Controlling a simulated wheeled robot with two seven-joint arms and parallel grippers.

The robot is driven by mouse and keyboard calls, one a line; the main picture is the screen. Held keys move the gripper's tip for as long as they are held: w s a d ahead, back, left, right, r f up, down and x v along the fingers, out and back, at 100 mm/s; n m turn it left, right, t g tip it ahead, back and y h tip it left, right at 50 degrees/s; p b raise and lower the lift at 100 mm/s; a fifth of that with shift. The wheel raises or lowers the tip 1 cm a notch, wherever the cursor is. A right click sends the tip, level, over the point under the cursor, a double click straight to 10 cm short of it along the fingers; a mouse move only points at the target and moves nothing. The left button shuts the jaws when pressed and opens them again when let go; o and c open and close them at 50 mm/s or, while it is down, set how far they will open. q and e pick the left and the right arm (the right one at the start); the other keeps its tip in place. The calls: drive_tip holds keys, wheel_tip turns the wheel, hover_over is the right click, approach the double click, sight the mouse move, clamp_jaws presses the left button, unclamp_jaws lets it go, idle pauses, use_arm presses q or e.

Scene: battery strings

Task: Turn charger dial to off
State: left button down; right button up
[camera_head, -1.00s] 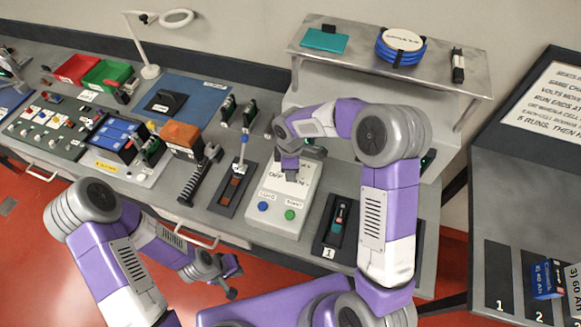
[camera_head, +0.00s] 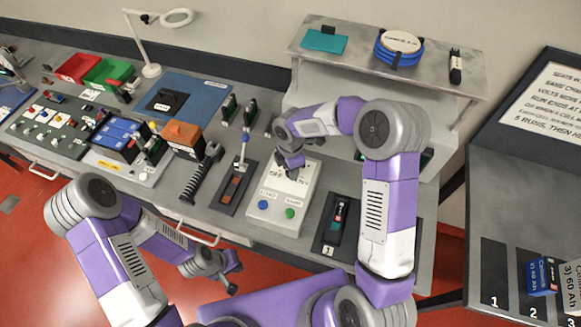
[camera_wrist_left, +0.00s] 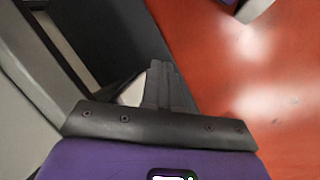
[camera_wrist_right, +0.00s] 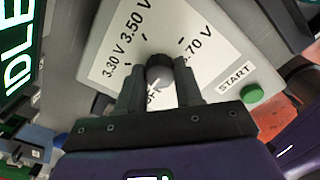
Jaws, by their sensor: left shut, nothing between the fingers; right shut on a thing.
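The charger (camera_head: 274,219) is a light panel on the bench with a blue and a green button. Its dial (camera_wrist_right: 158,68) is a dark round knob in the right wrist view, among the labels 3.30 V, 3.50 V, one ending in .70 V and a partly covered OFF. My right gripper (camera_wrist_right: 160,85) is shut on the dial, one finger on each side. In the head view the right gripper (camera_head: 293,170) points down at the charger's upper part and hides the dial. My left gripper (camera_head: 231,285) is shut and empty, low over the red floor; its closed fingers show in the left wrist view (camera_wrist_left: 163,85).
A green START button (camera_wrist_right: 251,93) is close to the right gripper. A slotted tray (camera_head: 233,190) stands left of the charger and a dark holder (camera_head: 330,240) right of it. A metal shelf (camera_head: 430,75) rises behind.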

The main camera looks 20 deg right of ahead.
drive_tip(key=o, duration=1)
drive_tip(key=shift+o, duration=0.2)
wheel_tip(320, 180, up, 8)
drive_tip(key=shift+f, duration=0.15)
